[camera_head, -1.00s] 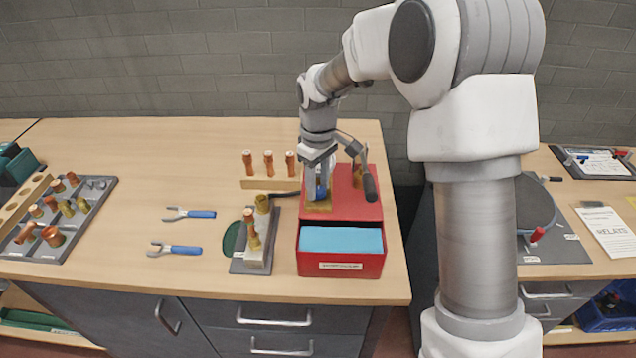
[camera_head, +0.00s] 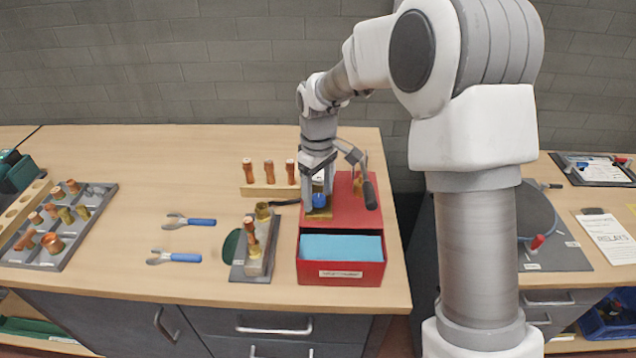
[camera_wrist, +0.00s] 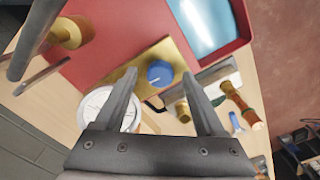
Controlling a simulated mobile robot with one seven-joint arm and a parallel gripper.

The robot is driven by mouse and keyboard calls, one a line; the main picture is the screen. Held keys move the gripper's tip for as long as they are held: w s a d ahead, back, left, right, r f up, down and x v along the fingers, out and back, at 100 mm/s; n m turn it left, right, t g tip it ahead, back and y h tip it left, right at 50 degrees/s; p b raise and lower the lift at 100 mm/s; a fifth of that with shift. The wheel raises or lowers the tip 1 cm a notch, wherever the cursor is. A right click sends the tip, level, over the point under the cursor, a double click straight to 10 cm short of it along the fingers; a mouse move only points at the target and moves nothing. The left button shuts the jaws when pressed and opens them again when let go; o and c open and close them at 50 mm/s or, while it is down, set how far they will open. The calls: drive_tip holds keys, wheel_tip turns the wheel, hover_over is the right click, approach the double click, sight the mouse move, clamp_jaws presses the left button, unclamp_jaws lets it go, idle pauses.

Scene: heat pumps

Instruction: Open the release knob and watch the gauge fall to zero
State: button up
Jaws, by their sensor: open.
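A red test pump box (camera_head: 358,208) stands near the right end of the bench. A blue release knob (camera_head: 319,200) sits on a brass block (camera_head: 318,215) on the box. In the wrist view the knob (camera_wrist: 159,74) is round with a light line on top. My gripper (camera_wrist: 161,80) is open, pointing down, with one finger to each side of the knob in the picture. I cannot tell whether the fingers touch it. The white gauge dial (camera_wrist: 105,108) is partly covered by the left finger. Its needle is too unclear to read.
A dark pump handle (camera_head: 369,194) is close to the right of my gripper. A blue-lined tray (camera_head: 341,247) forms the front of the box. A grey fitting block (camera_head: 258,262) stands to the left, then two blue-handled wrenches (camera_head: 188,221).

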sight(318, 197)
wheel_tip(318, 197, up, 17)
drive_tip(key=shift+r+p, duration=0.2)
drive_tip(key=shift+p, duration=0.2)
drive_tip(key=s+d+r+m+t, duration=0.4)
drive_tip(key=s+d, duration=0.4)
drive_tip(key=s, duration=0.4)
drive_tip(key=s+d+f+m, duration=0.1)
drive_tip(key=s+d+m, duration=0.2)
drive_tip(key=s, duration=0.3)
drive_tip(key=s+d+f+m+t, duration=0.1)
drive_tip(key=s+d+f+m, duration=0.1)
drive_tip(key=s, duration=0.5)
drive_tip(key=shift+s+d+f+m+t, duration=0.3)
drive_tip(key=shift+d+m, duration=0.2)
drive_tip(key=shift+d, duration=0.1)
